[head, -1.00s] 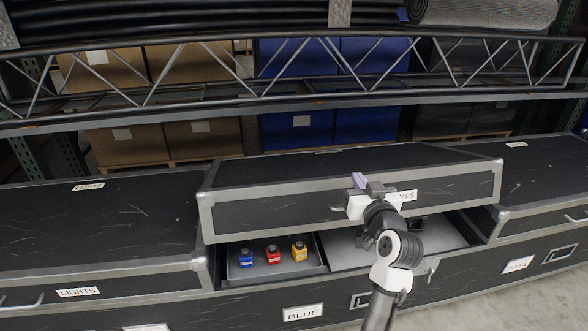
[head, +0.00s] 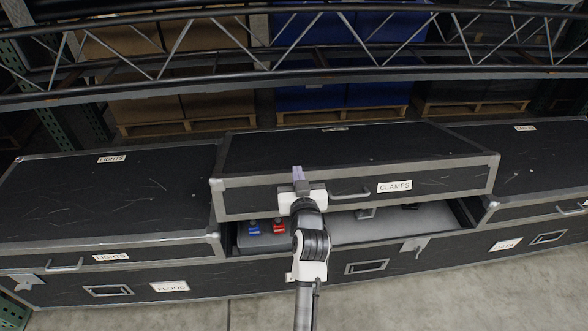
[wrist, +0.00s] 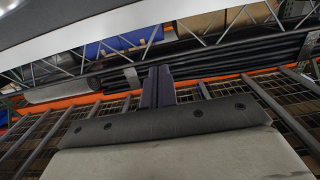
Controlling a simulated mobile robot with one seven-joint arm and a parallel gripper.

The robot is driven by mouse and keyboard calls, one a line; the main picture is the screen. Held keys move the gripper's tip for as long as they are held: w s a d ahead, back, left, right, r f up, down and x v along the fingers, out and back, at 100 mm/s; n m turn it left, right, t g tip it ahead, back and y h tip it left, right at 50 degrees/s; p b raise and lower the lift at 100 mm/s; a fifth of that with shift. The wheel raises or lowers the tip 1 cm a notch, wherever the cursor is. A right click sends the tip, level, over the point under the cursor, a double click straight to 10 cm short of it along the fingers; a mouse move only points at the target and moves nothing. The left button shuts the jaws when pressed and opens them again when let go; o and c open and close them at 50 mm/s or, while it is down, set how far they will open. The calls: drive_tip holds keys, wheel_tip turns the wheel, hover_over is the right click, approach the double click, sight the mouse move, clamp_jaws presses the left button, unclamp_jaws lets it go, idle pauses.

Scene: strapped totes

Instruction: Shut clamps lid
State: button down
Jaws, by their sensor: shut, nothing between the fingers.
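The clamps lid (head: 455,178) is a black panel with metal edging and a "CLAMPS" label (head: 394,186). It stands partly raised over its open case in the head view, with a gap under its front edge. A handle (head: 350,193) is on its front. My gripper (head: 298,173) is shut and empty, pointing up in front of the lid's left half, left of the handle. Whether it touches the lid I cannot tell. The wrist view shows the closed dark fingers (wrist: 158,87) and a light metal-edged band (wrist: 120,30), probably the lid's edge, at top left.
A blue item (head: 253,227) and a red item (head: 279,226) sit inside the case. A latch (head: 415,246) is on the case front. A closed lights case (head: 110,195) adjoins on the left, another case (head: 535,160) on the right. A metal truss (head: 300,55) crosses behind. Floor in front is clear.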

drive_tip(key=w+p, duration=0.1)
drive_tip(key=w, duration=0.4)
drive_tip(key=shift+w+a+r, duration=0.1)
drive_tip(key=shift+w, duration=0.1)
drive_tip(key=f, duration=0.3)
drive_tip(key=shift+s, duration=0.25)
drive_tip(key=shift+s+f+p, duration=0.2)
drive_tip(key=shift+f+p, duration=0.1)
drive_tip(key=shift+f, duration=0.25)
